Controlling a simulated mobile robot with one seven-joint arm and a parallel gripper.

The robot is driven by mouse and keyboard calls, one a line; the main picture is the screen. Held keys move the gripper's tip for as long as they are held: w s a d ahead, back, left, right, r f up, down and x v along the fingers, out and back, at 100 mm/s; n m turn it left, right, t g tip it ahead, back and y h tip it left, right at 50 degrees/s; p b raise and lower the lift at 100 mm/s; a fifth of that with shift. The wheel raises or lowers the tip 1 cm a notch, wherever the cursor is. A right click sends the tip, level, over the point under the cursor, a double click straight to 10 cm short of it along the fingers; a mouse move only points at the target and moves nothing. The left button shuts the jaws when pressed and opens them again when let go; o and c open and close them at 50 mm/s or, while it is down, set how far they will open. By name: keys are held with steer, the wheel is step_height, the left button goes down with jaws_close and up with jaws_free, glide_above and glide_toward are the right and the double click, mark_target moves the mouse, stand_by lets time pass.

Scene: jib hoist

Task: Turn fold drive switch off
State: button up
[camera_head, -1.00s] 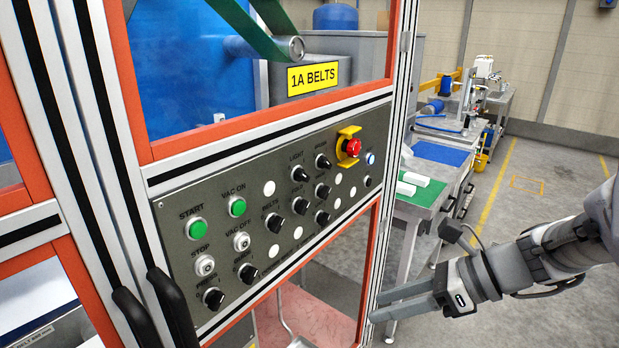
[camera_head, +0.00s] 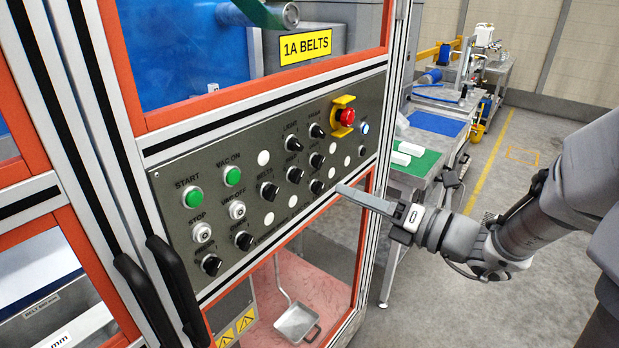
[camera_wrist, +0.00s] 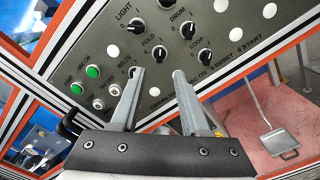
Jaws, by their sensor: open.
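The fold switch is a black rotary knob (camera_wrist: 159,53) under the label FOLD, with 0 and 1 marks, on a dark grey control panel (camera_wrist: 105,62). It also shows in the head view (camera_head: 295,175). Which mark it points at is too small to tell. My gripper (camera_wrist: 158,73) is open and empty. In the wrist view its two fingertips lie just below the fold knob, one to each side. In the head view my gripper (camera_head: 342,189) reaches in from the right, its tip near the panel's lower right edge, apart from the knob.
Similar knobs sit close by: LIGHT (camera_wrist: 136,25), DRUM (camera_wrist: 187,31), LOOP (camera_wrist: 204,56) and BELTS (camera_head: 268,192). A red emergency stop (camera_head: 346,116) in a yellow guard is at the panel's upper right. The orange and aluminium frame surrounds the panel. Black door handles (camera_head: 175,290) stick out at left.

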mark_target(302, 175)
steer(key=x, duration=1)
jaws_close()
